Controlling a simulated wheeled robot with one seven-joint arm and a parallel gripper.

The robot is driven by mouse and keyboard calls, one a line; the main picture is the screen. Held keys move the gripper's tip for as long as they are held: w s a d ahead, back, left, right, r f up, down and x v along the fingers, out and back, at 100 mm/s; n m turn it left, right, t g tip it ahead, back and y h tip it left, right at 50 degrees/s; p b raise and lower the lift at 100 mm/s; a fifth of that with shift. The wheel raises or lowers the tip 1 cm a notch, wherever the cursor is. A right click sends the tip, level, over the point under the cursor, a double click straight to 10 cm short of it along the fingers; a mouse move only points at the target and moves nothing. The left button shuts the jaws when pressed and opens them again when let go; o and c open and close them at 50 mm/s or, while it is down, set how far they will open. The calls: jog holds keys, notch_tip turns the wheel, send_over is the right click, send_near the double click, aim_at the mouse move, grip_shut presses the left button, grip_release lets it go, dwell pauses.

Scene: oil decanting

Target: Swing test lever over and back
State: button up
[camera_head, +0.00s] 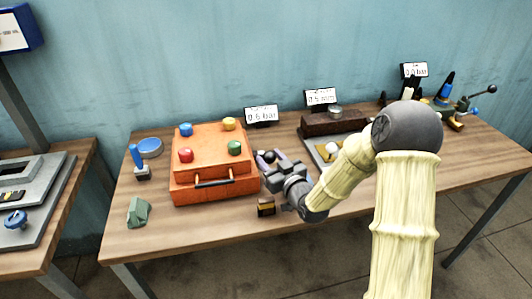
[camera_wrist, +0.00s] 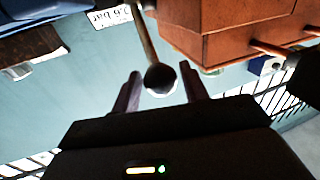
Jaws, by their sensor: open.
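The test lever (camera_wrist: 143,38) shows in the wrist view as a thin tan rod with a dark ball knob (camera_wrist: 160,79) at its end. My gripper (camera_wrist: 161,88) is open, with one finger on each side of the knob and a visible gap on both sides. In the head view my gripper (camera_head: 272,158) is beside the right side of the orange box (camera_head: 215,187). A dark knob (camera_head: 269,156) shows there at the fingers; the lever's rod and base are mostly hidden by my gripper.
The orange box carries several coloured knobs and a front handle (camera_head: 213,183). A sign reading about 0.6 bar (camera_head: 262,115) stands behind. A small brown block (camera_head: 266,206) lies below my gripper. A dark brown block (camera_head: 334,123) stands at the back right.

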jog(key=shift+x, duration=1.55)
grip_shut()
jog(key=shift+d, duration=0.1)
